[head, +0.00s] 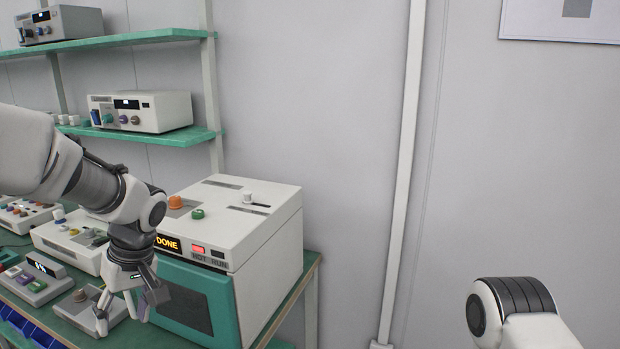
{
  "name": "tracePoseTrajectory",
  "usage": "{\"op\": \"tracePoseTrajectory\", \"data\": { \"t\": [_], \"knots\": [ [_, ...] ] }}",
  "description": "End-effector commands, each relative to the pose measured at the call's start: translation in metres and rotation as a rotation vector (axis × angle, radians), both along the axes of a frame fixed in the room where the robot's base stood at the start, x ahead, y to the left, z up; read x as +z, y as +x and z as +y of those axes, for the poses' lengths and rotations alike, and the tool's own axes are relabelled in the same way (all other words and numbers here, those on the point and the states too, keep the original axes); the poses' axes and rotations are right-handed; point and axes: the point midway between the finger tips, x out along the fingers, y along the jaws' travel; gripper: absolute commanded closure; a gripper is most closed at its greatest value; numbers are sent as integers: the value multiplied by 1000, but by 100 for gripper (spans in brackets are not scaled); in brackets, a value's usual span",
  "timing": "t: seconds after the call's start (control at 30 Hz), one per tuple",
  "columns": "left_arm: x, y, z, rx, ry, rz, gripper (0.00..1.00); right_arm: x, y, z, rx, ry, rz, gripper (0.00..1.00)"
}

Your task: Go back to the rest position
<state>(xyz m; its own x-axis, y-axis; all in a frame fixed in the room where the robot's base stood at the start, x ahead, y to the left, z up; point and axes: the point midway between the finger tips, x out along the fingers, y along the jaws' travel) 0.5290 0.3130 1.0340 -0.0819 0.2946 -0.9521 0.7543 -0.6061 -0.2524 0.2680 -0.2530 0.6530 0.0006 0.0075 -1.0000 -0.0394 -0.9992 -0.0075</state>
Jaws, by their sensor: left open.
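My left gripper (122,318) hangs down from the left arm over the green bench, its fingers apart with nothing seen between them. It is in front of and just left of the white box-shaped machine (268,240), which has a teal front door with a dark window, a lit "DONE" display (167,243) and a lit red button (198,249). A small grey device with a brown knob (80,296) sits at the gripper's left. Of my right arm (515,310), only an upper link shows at the lower right; its gripper is out of view.
Several small devices with coloured knobs, including a grey one (35,285), crowd the green bench (312,262) at left. Green shelves (180,137) above hold instruments, one a white box (165,112). A pale post (401,180) runs up the wall. The space right of the bench is clear.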

Motion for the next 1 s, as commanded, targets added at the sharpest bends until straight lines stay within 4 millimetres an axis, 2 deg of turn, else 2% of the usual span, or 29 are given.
{"op": "tracePoseTrajectory", "data": {
  "t": [0.03, 0.17, 0.27, 0.3, 0.37, 0.4, 0.47, 0.5, 0.57, 0.6, 0.67, 0.73, 0.9, 1.0],
  "knots": [
    [-24, -8, 0, 3, -5, 59, 41, 0, 0, 0, 0, 0, 0, 100],
    [-95, -37, -4, 5, -29, 207, 41, 0, 0, 0, 0, 0, 0, 100],
    [-166, -76, -12, -13, -77, 335, 41, 0, 0, 0, 0, 0, 0, 100],
    [-196, -97, -16, -28, -105, 385, 41, 0, 0, 0, 0, 0, 0, 100],
    [-239, -131, -23, -56, -156, 448, 41, 0, 0, 0, 0, 0, 0, 100],
    [-265, -155, -28, -77, -193, 482, 41, 0, 0, 0, 0, 0, 0, 100],
    [-299, -195, -37, -114, -252, 522, 41, 0, 0, 0, 0, 0, 0, 100],
    [-319, -222, -42, -143, -294, 540, 41, 0, 0, 0, 0, 0, 0, 100],
    [-345, -264, -51, -193, -356, 547, 41, 0, 0, 0, 0, 0, 0, 100],
    [-359, -291, -57, -235, -396, 535, 41, 0, 0, 0, 0, 0, 0, 100],
    [-372, -317, -62, -310, -435, 485, 41, 0, 0, 0, 0, 0, 0, 100],
    [-377, -325, -65, -415, -447, 387, 41, 1, 0, 0, 0, 0, 0, 100],
    [-378, -284, -61, -688, -364, 120, 41, 0, 0, 0, 0, 0, 0, 100],
    [-380, -262, -60, -801, -322, 40, 41, 0, 0, 0, 0, 0, 0, 100]
  ]
}}
